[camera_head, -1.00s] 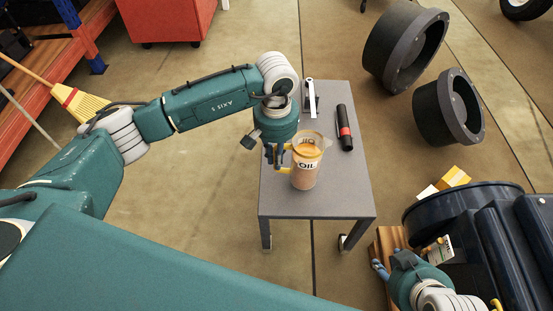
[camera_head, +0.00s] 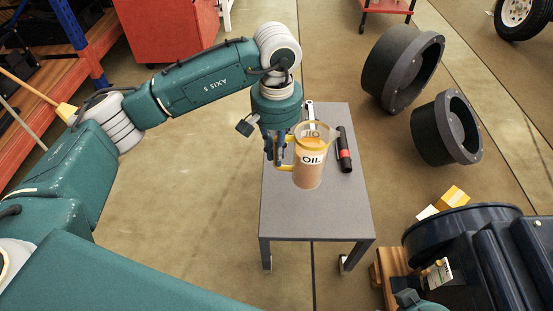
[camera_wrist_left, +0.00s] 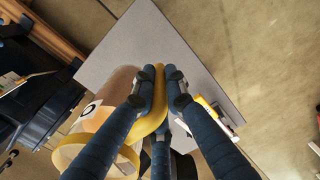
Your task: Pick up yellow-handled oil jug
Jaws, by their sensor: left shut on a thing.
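The oil jug (camera_head: 311,172) is a clear, amber-filled jug with a white OIL label, a yellow rim and a yellow handle. My left gripper (camera_head: 277,152) is shut on the handle from the left side. The jug is roughly upright and appears raised above the grey table (camera_head: 310,222). In the left wrist view the yellow handle (camera_wrist_left: 157,112) runs between my dark blue fingers (camera_wrist_left: 158,88), and the jug body (camera_wrist_left: 115,90) is to the left. Only a teal piece of my right arm shows at the bottom edge of the head view; its fingers are out of frame.
A silver tool (camera_head: 309,110) is partly hidden. Two dark rings (camera_head: 403,68) and dark blue machinery (camera_head: 480,240) stand to the right. The table's front is clear.

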